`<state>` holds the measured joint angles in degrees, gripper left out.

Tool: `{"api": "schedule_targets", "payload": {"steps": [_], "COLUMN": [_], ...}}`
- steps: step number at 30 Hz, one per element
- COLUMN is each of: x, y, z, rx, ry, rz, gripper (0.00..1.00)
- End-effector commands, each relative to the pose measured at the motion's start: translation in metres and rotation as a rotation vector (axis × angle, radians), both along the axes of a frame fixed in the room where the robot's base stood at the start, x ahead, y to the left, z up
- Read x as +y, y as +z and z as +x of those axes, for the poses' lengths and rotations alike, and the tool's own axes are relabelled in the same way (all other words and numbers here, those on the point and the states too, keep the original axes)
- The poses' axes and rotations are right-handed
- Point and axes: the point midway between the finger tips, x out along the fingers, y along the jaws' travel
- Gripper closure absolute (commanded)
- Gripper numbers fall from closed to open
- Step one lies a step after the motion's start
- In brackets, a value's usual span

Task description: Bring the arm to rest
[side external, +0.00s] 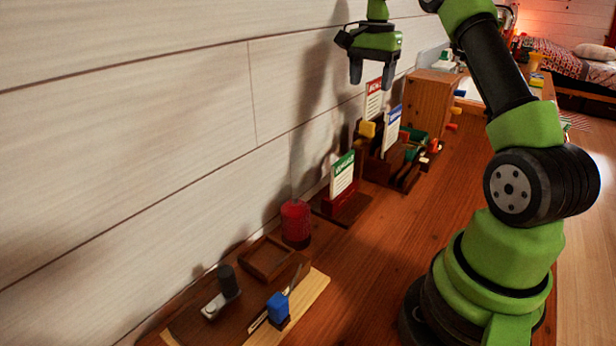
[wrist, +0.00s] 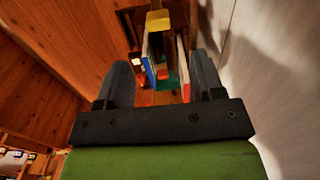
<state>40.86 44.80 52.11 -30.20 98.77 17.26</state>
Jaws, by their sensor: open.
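My gripper (side external: 371,76) hangs high above the back of the wooden desk (side external: 385,240), close to the white plank wall, with its fingers pointing down. It also shows in the wrist view (wrist: 162,85), where its two dark fingers stand apart with nothing held between them. Below it is a wooden holder (side external: 387,166) with upright cards, a red-topped card (side external: 374,98) and a blue-topped card (side external: 392,128), and a yellow piece (side external: 367,129). In the wrist view the cards and the yellow piece (wrist: 158,20) appear beyond and between the fingers.
A green-topped card (side external: 342,174) stands in a red holder. A red canister (side external: 296,222) is beside it. A wooden tray (side external: 265,262), a blue-topped item (side external: 278,307) and a black-topped item (side external: 228,281) are at the near end. A wooden cabinet (side external: 432,98) stands behind the card holder.

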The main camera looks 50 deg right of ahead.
Motion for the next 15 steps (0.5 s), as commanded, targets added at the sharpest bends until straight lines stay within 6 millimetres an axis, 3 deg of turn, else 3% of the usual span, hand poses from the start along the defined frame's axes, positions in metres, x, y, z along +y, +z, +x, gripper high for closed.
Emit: {"api": "schedule_targets", "payload": {"steps": [5,8,15], "x": [0.052,0.096,0.192], "y": [0.04,0.065,0.098], "z": [0.005,0.0,-0.043], "rx": [-0.078,-0.143,-0.314], "ry": [0.186,0.336,0.67], "rz": [-0.036,-0.064,-0.124], "gripper": [0.38,0.38,0.38]}}
